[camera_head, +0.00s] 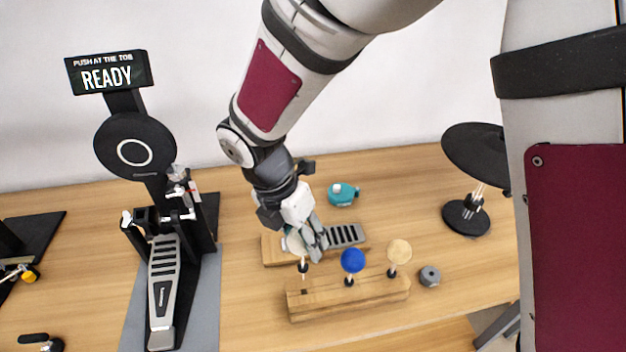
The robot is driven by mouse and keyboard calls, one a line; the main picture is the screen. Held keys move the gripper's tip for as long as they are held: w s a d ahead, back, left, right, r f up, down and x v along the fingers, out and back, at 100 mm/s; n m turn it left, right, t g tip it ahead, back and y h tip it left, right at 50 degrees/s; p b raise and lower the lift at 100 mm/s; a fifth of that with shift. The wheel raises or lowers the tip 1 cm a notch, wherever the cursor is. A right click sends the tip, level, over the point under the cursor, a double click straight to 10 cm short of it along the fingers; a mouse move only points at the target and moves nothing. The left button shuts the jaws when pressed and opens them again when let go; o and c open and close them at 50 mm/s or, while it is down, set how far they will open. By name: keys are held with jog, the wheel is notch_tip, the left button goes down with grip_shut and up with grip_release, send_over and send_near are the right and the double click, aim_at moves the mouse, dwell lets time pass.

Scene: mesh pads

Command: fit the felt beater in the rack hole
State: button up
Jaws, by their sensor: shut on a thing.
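My gripper (312,238) is shut on the felt beater (293,242), which has a pale round head and a thin shaft with a dark collar. The beater is close to upright, head up, over the left end of the wooden rack (330,305). Its collar is above the rack top. The shaft's lower end is at or just above the rack, and I cannot tell whether it is inside the hole. A blue-headed beater (352,260) and a pale wood-coloured beater (399,251) stand in the rack to the right. My gripper hides part of the felt head.
Behind the rack is a wooden base with a dark slotted plate (345,235), and a teal item (342,194). A grey round piece (429,276) lies right of the rack. A drum pedal (164,285) with a READY sign (109,75) stands left, a black pad stand (474,160) right.

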aim_at(304, 266)
jog(key=shift+f+b, duration=1.85)
jog(key=shift+f, duration=2.85)
jog(key=o, duration=1.3)
jog(key=shift+c, duration=0.2)
jog(key=shift+r, duration=0.15)
